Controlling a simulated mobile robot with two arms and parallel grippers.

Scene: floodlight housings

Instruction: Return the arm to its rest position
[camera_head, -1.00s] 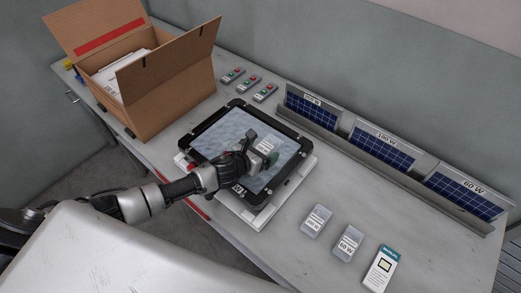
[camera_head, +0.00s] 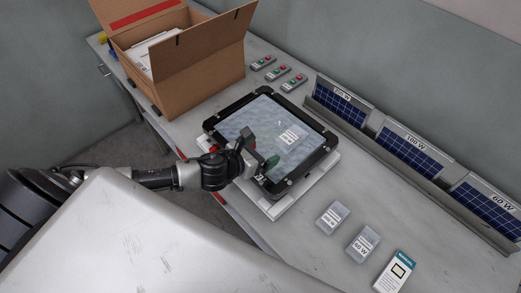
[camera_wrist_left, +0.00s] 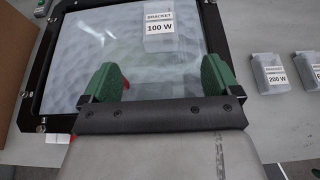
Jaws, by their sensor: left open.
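My left gripper (camera_head: 259,160) is over the near edge of the floodlight housing (camera_head: 223,113), a black frame with a glass face. In the left wrist view its two green fingers (camera_wrist_left: 158,80) are apart with nothing between them. A clear bracket pack labelled 100 W (camera_head: 289,137) lies on the glass, beyond the fingertips and apart from them; it also shows in the left wrist view (camera_wrist_left: 158,25). My right gripper is in neither view.
An open cardboard box (camera_head: 203,70) stands at the back left. Several small remotes (camera_head: 278,73) lie behind the housing. Solar panels (camera_head: 403,150) stand in a rack at the right. Two bracket packs (camera_head: 332,217) and a manual box (camera_head: 396,270) lie at the front right. The housing rests on a white base (camera_head: 275,208).

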